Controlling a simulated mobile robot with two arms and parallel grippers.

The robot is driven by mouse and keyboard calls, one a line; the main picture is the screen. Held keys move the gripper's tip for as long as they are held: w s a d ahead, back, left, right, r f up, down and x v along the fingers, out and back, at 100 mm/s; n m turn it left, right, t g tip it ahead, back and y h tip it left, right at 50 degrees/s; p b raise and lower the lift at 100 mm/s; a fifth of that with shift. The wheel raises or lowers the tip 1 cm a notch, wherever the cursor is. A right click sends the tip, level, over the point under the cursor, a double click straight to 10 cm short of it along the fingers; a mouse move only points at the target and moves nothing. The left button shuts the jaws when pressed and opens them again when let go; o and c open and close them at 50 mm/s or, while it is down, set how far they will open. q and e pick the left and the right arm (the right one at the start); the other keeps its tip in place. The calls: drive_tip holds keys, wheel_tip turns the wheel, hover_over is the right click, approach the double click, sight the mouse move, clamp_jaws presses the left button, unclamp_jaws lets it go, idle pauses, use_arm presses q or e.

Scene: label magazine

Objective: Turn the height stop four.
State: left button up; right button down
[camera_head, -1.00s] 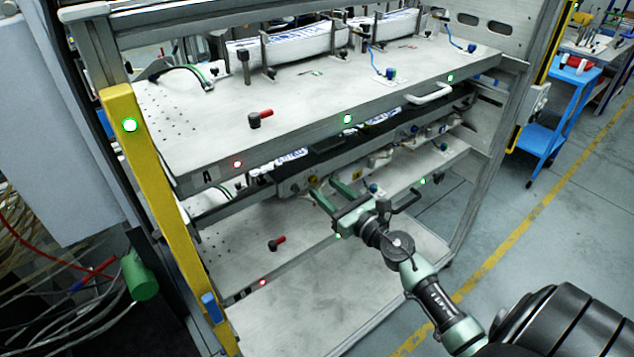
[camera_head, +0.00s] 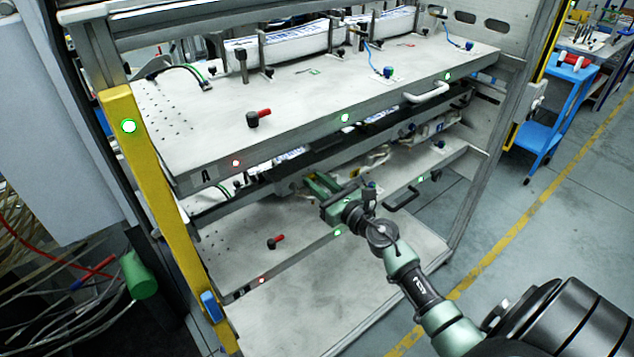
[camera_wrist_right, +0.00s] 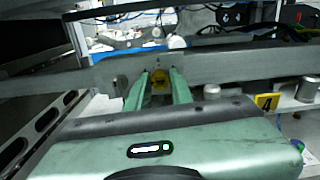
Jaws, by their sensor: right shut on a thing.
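My right gripper (camera_head: 311,184) reaches into the gap between the upper and lower shelves, its fingertips partly hidden in the shade under the upper shelf. How far the part is turned cannot be told. My left gripper is not in view.
The upper shelf (camera_head: 300,95) has a red-handled clamp (camera_head: 258,118) and a white handle (camera_head: 428,92) at its front edge. The lower shelf (camera_head: 225,240) has a black handle (camera_head: 402,199). A yellow post (camera_head: 150,190) stands left.

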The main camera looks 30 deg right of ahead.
drive_tip(key=m+p, duration=0.1)
drive_tip(key=m, duration=0.3)
drive_tip(key=m+p, duration=0.1)
drive_tip(key=m, duration=0.3)
drive_tip(key=shift+m, duration=0.4)
drive_tip(key=m+p, duration=0.1)
drive_tip(key=m, duration=0.3)
drive_tip(key=shift+d+f+m+p, duration=0.15)
drive_tip(key=shift+m+p, duration=0.35)
drive_tip(key=shift+m, duration=1.9)
drive_tip(key=c, duration=1.2)
unclamp_jaws()
drive_tip(key=shift+c, duration=0.2)
drive_tip(key=shift+s, duration=0.1)
